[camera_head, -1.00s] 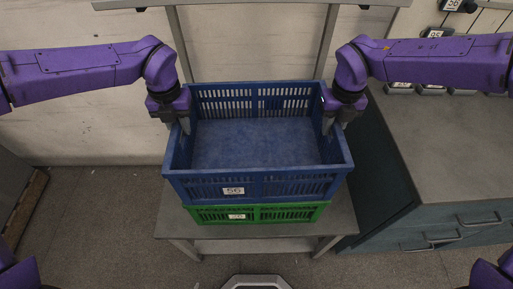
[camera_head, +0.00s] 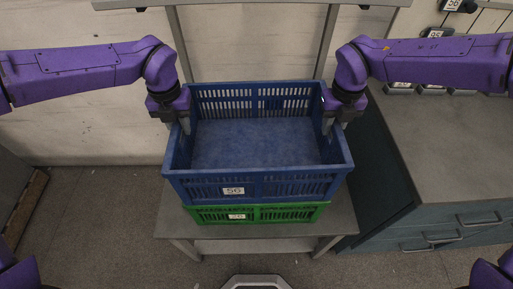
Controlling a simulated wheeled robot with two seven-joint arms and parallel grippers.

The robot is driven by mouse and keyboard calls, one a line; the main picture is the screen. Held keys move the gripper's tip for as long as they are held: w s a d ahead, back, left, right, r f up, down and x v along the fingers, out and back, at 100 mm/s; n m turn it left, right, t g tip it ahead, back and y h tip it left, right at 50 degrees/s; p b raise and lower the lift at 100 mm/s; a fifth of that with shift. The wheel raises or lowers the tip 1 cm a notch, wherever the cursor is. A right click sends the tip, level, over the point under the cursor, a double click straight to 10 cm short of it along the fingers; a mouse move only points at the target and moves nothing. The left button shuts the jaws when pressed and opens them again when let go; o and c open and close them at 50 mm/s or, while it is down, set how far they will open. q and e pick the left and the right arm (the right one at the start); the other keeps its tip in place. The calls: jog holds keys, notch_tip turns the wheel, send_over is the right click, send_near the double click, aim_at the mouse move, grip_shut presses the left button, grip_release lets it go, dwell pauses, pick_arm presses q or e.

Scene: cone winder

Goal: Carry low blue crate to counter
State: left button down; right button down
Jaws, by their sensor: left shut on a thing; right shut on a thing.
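The blue crate (camera_head: 258,187) is empty and upright, with a white label on its front. It is at the green crate (camera_head: 285,214), directly above it; I cannot tell whether they touch. My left gripper (camera_head: 184,124) is shut on the blue crate's left side wall. My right gripper (camera_head: 329,124) is shut on its right side wall. The counter (camera_head: 445,140) is at the right, with a grey top and blue-teal drawers below.
The green crate stands on a small grey table (camera_head: 180,222) with a lower shelf. Labelled items (camera_head: 433,86) sit at the counter's back edge. The counter's front and middle are clear. A frame with an upper shelf (camera_head: 250,3) stands behind the crates.

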jog(key=shift+r, duration=0.1)
